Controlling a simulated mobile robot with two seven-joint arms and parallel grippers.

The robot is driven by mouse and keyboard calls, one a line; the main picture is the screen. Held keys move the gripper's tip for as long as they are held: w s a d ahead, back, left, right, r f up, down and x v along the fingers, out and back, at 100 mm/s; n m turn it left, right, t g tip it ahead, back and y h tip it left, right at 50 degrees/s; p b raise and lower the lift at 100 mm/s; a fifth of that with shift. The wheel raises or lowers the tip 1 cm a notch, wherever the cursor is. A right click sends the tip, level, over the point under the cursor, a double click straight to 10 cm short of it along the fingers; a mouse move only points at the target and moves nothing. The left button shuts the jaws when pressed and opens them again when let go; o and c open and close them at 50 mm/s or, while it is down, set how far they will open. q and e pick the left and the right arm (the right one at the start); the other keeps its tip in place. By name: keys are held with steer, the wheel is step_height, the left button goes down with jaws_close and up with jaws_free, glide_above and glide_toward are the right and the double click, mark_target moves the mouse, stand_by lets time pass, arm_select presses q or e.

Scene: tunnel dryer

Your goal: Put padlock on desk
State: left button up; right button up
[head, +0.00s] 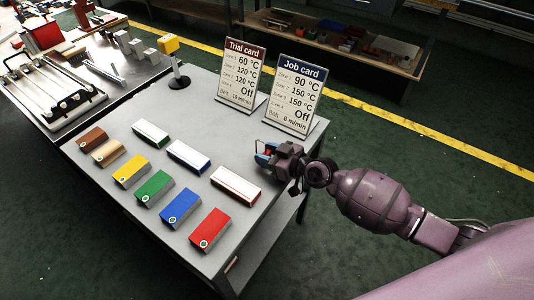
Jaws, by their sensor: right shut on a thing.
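My right gripper (265,156) is at the right edge of the grey desk (130,188), close to its top, in front of the cards. My left gripper is not in view.
Several coloured blocks, such as the red one (211,230) and the green one (154,188), lie in rows on the desk. A Trial card (241,75) and a Job card (293,97) stand behind the gripper. A yellow-topped post (178,66) stands farther back. Bare desk lies left of the cards.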

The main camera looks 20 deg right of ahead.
steer(key=o, duration=0.8)
steer(key=shift+f, duration=0.1)
steer(key=shift+r, duration=0.2)
steer(key=v, duration=1.2)
